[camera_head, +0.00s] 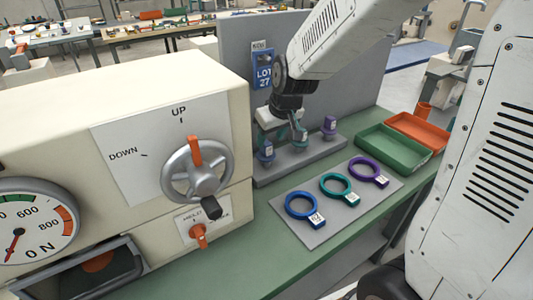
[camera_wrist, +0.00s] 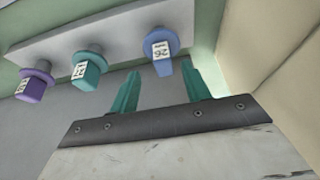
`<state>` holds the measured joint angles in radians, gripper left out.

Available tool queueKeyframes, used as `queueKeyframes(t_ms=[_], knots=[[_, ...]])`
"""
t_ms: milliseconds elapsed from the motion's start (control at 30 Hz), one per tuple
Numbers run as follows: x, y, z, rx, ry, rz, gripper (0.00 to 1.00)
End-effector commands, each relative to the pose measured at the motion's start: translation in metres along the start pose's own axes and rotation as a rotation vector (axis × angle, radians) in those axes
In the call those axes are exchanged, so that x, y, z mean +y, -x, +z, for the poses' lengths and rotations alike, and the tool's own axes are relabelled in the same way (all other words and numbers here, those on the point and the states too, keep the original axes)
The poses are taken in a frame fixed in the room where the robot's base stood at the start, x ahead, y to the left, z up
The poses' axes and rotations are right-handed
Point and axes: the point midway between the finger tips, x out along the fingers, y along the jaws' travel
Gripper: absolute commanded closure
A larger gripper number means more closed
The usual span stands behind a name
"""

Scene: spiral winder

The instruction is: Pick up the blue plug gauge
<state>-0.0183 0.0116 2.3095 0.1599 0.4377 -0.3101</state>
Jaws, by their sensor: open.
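The blue plug gauge (camera_wrist: 162,47) carries a white label marked 26 and sits on a pale grey rack in the wrist view. In the head view the blue plug gauge (camera_head: 266,151) stands at the near left end of the rack (camera_head: 300,163). My gripper (camera_wrist: 166,80) is open, its two teal fingers pointing at the rack. The blue gauge appears between the fingertips, just beyond them, and nothing is held. In the head view my gripper (camera_head: 283,136) is low over the rack and partly hides the gauges. I cannot tell whether a finger touches one.
A teal gauge (camera_wrist: 85,68) and a purple gauge (camera_wrist: 35,82) stand along the same rack. Rings lie on a grey mat (camera_head: 318,233) in front. A green tray (camera_head: 397,149) and an orange tray (camera_head: 420,131) are at right. The cream machine (camera_head: 110,90) is close on the left.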

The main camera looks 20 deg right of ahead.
Motion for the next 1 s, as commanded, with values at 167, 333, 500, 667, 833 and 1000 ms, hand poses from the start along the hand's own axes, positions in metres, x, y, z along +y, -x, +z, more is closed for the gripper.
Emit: queueKeyframes(t_ms=[167,333,500,667,833,1000], knots=[[-0.006,-0.028,0.0,-0.005,0.0,-0.002,0.53],[-0.005,-0.044,-0.001,-0.001,0.0,-0.001,0.53],[-0.005,-0.047,-0.001,0.0,0.001,0.0,0.53],[-0.005,-0.047,-0.001,0.0,0.0,0.0,0.72],[-0.005,-0.046,-0.001,0.0,0.0,0.0,1.0],[-0.005,-0.046,-0.001,0.0,-0.001,0.0,1.0]])
